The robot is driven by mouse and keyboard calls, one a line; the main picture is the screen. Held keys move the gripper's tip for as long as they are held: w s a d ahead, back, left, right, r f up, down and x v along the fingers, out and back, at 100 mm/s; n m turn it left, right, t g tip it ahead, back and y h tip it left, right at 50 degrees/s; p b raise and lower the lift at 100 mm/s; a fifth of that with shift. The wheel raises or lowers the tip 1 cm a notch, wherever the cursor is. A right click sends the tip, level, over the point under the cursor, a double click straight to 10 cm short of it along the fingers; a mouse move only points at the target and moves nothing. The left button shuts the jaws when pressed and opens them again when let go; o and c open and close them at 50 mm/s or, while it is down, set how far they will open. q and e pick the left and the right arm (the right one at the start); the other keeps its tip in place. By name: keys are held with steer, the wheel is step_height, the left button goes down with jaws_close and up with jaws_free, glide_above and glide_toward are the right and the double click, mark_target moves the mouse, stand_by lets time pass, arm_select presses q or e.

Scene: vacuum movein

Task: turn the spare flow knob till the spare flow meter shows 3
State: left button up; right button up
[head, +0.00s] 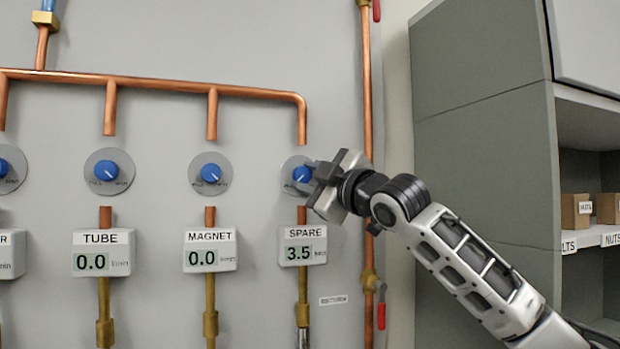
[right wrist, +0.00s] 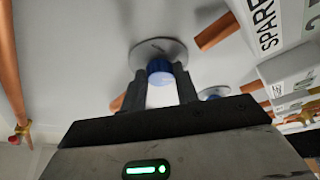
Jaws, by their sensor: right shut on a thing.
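The spare flow knob (head: 301,174) is blue on a round grey plate on the wall panel. It also shows in the right wrist view (right wrist: 159,70), between the fingers. My right gripper (head: 314,175) is shut on the knob, reaching in from the right; it also shows in the right wrist view (right wrist: 160,82). The spare flow meter (head: 303,250) sits below the knob and reads 3.5. The gripper hides part of the knob's right side. My left gripper is not in view.
The tube meter (head: 101,253) and magnet meter (head: 210,250) both read 0.0, with blue knobs above them. A vertical copper pipe (head: 367,100) with a red-handled valve runs behind my right gripper. A grey shelf cabinet (head: 485,150) stands at the right.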

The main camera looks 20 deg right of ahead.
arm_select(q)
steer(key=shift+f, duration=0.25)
arm_select(e)
steer(key=shift+f+m, duration=0.15)
steer(key=shift+m, duration=0.15)
steer(key=shift+a+f+m+t+h+b, duration=0.15)
steer(key=shift+m+t+h+b, duration=0.35)
steer(key=shift+m+b, duration=0.55)
steer(key=m+t+b, duration=0.1)
steer(key=m, duration=0.2)
steer(key=shift+a+h, duration=0.1)
steer(key=shift+h, duration=0.3)
steer(key=m+h+b, duration=0.1)
steer(key=m, duration=0.2)
steer(key=shift+t+b, duration=0.3)
steer(key=shift+t, duration=0.1)
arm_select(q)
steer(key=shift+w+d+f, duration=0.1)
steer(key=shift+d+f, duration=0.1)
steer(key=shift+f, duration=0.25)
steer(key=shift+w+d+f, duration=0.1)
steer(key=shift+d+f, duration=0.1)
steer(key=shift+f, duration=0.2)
arm_select(e)
steer(key=shift+m+h, duration=0.4)
steer(key=shift+m, duration=0.15)
steer(key=o, duration=1)
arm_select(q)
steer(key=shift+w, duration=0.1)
